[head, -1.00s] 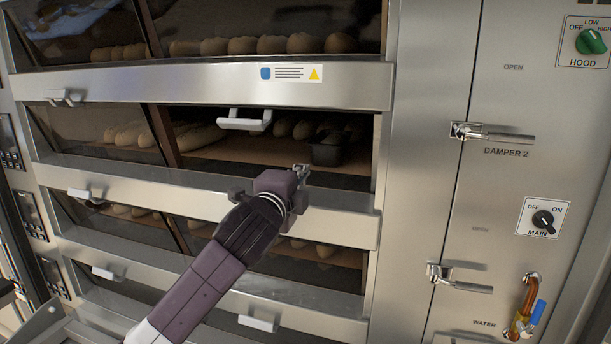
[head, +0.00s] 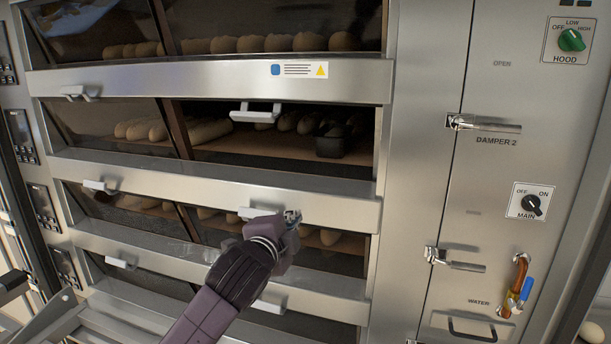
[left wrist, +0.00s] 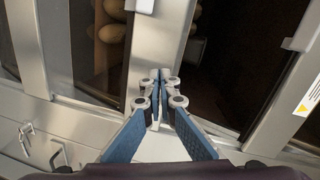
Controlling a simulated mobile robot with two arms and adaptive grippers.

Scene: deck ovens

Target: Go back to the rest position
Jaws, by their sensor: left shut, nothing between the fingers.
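My left gripper (head: 291,218) is in front of the steel ledge below the second oven deck in the head view. In the left wrist view its two blue fingers (left wrist: 158,78) meet at the tips, shut with nothing between them. I cannot tell whether the fingertips touch the ledge. My left arm comes up from the bottom of the head view. My right gripper is not in view.
The deck ovens (head: 215,182) hold several loaves behind glass doors. A dark loaf pan (head: 331,144) sits inside the second deck. A white door handle (head: 255,113) juts out above that opening. At right stands a steel panel with latches, knobs and a water valve (head: 517,287).

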